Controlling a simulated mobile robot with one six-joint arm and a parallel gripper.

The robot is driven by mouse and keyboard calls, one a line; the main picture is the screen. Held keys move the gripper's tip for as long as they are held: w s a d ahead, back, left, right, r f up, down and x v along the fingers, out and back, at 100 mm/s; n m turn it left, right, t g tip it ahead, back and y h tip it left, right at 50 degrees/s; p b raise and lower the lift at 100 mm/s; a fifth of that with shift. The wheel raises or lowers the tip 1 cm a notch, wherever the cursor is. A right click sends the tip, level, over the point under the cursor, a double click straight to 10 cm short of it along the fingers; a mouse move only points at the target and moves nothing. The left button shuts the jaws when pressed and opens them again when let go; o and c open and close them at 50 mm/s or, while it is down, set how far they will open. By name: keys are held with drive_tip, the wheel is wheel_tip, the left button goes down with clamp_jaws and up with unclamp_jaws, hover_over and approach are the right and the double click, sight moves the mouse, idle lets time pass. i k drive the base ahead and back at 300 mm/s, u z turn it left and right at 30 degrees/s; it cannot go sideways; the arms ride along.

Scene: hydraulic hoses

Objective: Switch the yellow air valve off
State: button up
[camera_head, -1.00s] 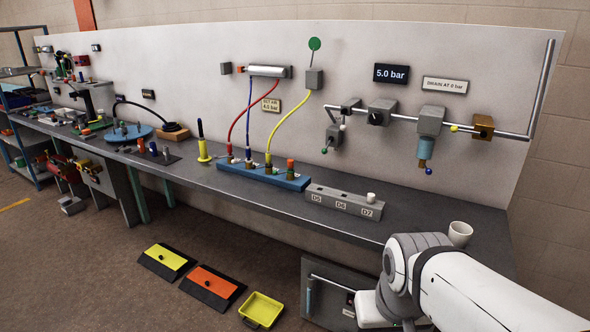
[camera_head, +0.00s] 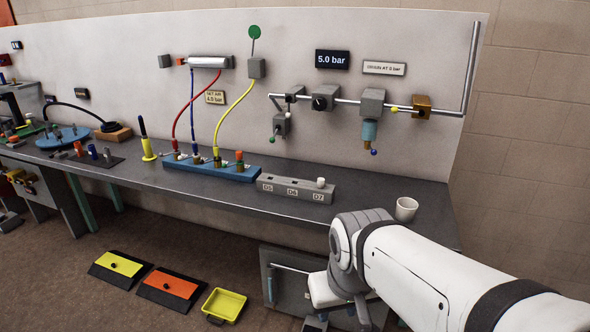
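A brass-yellow valve block (camera_head: 422,107) sits near the right end of the horizontal pipe on the back panel. A small yellow knob (camera_head: 394,109) sticks out to its left, close along the pipe, and looks like the end of its handle. Nothing touches either one. My white arm reaches in from the lower right, well below and in front of the valve, with its wrist bent down past the bench's front edge. My gripper's fingers cannot be made out; they appear to be below the picture.
A white cup (camera_head: 406,209) stands on the bench right behind my arm. A grey block labelled D5, D6, D7 (camera_head: 297,187) and a blue hose manifold (camera_head: 211,169) stand to the left. A blue-knobbed filter bowl (camera_head: 370,133) hangs left of the valve. The panel reads 5.0 bar (camera_head: 332,60).

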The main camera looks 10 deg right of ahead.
sight(393, 109)
drive_tip(key=u, duration=0.95)
drive_tip(key=k, duration=1.05)
drive_tip(key=z, duration=1.3)
drive_tip(key=i, duration=1.65)
drive_tip(key=z, duration=0.05)
